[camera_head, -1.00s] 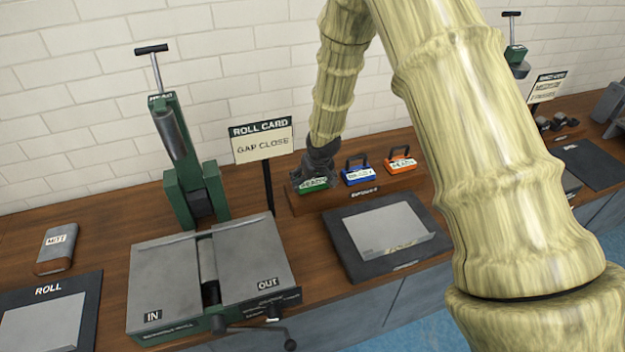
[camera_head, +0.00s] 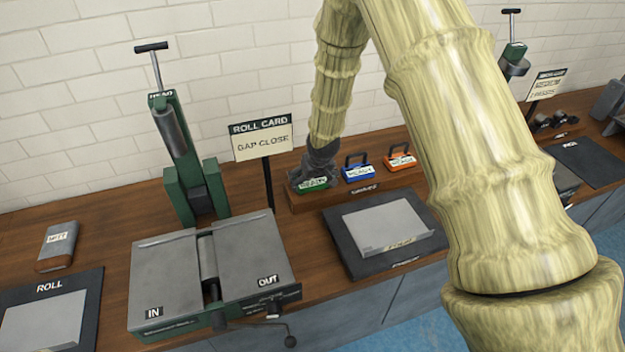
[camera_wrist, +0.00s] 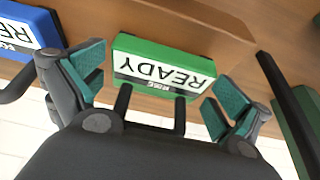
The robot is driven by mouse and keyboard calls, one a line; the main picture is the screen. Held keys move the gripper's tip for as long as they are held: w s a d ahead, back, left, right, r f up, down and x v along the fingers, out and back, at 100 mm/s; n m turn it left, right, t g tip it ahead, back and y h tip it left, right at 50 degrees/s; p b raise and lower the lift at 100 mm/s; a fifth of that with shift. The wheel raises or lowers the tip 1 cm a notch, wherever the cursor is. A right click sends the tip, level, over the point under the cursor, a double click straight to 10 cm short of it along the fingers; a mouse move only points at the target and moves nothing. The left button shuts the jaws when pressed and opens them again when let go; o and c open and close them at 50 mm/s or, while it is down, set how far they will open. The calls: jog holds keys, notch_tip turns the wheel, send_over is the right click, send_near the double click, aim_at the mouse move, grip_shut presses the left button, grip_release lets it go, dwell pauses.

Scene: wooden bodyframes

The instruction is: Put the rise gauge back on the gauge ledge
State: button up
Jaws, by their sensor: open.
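A green gauge block (camera_wrist: 160,62) with a black handle and a white label reading READY sits on the wooden gauge ledge (camera_wrist: 205,25). Its smaller print is too blurred to read surely, so I cannot confirm the name "rise". It also shows in the head view (camera_head: 314,184), partly hidden by my gripper (camera_head: 318,165). In the wrist view my gripper (camera_wrist: 155,88) is open, with one teal-padded finger on each side of the green block and its handle between them. The fingers look apart from the block. The ledge also shows in the head view (camera_head: 335,198).
A blue block (camera_head: 356,172) and an orange block (camera_head: 400,161), both with handles, stand on the same ledge to the right. A roll card sign (camera_head: 262,140) on a black post stands close on the left. A dark mat with a grey plate (camera_head: 385,228) lies in front.

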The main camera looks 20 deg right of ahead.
jog(key=b+v, duration=0.2)
jog(key=v, duration=1)
jog(key=shift+b, duration=0.3)
jog(key=shift+r, duration=0.1)
